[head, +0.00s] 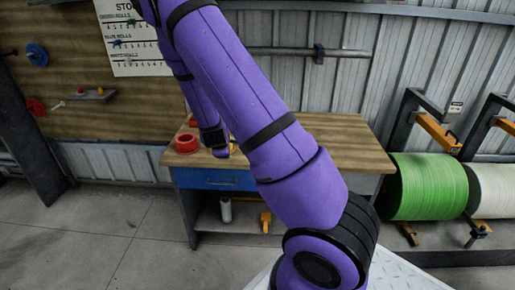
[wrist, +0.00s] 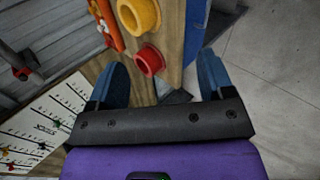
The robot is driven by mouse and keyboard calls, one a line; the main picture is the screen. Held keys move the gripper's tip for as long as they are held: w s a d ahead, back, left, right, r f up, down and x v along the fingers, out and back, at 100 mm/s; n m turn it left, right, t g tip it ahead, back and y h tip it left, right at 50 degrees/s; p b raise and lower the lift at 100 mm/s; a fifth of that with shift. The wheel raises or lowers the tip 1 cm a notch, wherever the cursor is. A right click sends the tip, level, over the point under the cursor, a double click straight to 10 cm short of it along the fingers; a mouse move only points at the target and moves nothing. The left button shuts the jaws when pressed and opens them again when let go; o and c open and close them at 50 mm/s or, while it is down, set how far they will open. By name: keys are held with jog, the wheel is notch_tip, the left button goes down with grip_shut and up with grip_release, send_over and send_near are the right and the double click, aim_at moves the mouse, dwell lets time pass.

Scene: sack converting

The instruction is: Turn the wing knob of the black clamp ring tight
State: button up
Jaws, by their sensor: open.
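I cannot clearly make out the black clamp ring or its wing knob. A small dark blue piece (head: 319,53) sits around the horizontal bar on the back wall; it is too small to tell whether it has a knob. My gripper (wrist: 162,65) is open in the wrist view, its two blue fingers wide apart with nothing held between them. In the head view my gripper (head: 219,146) is partly hidden by my arm and hangs over the left part of the workbench.
The workbench (head: 345,140) has a wooden top and blue drawer. A red roll (head: 187,142) stands on its left end, also seen in the wrist view (wrist: 150,61) beside a yellow roll (wrist: 140,15). A green roll (head: 428,186) stands right. Floor at left is clear.

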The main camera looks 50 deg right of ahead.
jog(key=s+d+f+n+t+h, duration=0.2)
jog(key=d+f+n+t+h, duration=0.15)
jog(key=d+f+n, duration=0.35)
jog(key=s+d+f+n+t+h, duration=0.2)
jog(key=d+f+n+h, duration=0.2)
jog(key=d+f+n, duration=0.45)
jog(key=shift+n+y, duration=0.35)
jog(key=shift+n, duration=0.5)
jog(key=w+d+r, duration=0.1)
jog(key=w+d, duration=0.1)
jog(key=w+d+r, duration=0.1)
jog(key=w+d, duration=0.1)
jog(key=w, duration=0.1)
jog(key=w+d, duration=0.2)
jog(key=shift+w+d+r, duration=0.15)
jog(key=shift+w+r, duration=0.2)
jog(key=shift+r, duration=0.05)
jog(key=c, duration=0.9)
jog(key=shift+m, duration=0.4)
